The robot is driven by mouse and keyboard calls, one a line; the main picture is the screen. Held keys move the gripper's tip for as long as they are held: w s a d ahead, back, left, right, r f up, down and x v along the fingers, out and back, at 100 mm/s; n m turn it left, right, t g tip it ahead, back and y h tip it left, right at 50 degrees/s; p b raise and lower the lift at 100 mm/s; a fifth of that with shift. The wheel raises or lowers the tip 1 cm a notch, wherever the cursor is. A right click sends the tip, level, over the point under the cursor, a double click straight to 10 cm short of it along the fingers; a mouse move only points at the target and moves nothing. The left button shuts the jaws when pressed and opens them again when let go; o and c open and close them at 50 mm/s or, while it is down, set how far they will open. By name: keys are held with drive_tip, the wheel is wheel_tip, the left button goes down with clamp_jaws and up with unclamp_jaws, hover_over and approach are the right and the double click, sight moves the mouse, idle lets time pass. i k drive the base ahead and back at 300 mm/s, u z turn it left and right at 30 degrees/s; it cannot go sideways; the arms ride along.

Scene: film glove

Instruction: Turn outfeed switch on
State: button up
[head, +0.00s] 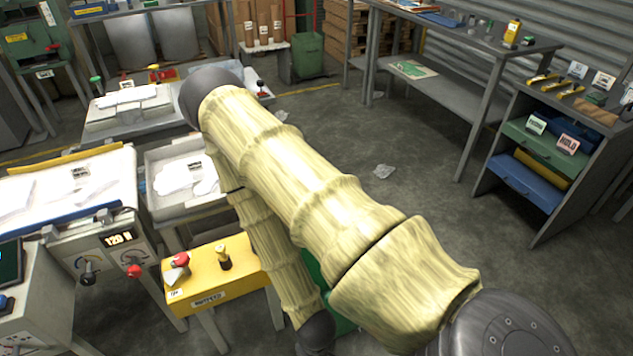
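A yellow control box (232,284) stands at lower left of the head view, left of my arm. On its top are a red mushroom-like button (181,260) by a grey wedge-shaped piece, and a dark selector knob (223,257) with a yellowish top. A label (208,299) on its front is too small to read surely, so I cannot tell whether this is the outfeed switch. The knob's setting is unclear. My arm, in a pale yellow sleeve, crosses the middle and bends back down beside the box. My gripper is not visible.
Left of the box, a machine panel (112,262) carries a numeric display, dials and a red knob (134,271). A grey tray (160,212) holds crumpled film. A shelf unit (545,165) with drawers stands at right.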

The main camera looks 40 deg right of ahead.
sight(181, 260)
drive_tip(key=k, duration=1.3)
drive_tip(key=u, duration=0.75)
drive_tip(key=i, duration=1.15)
drive_tip(key=z, duration=0.25)
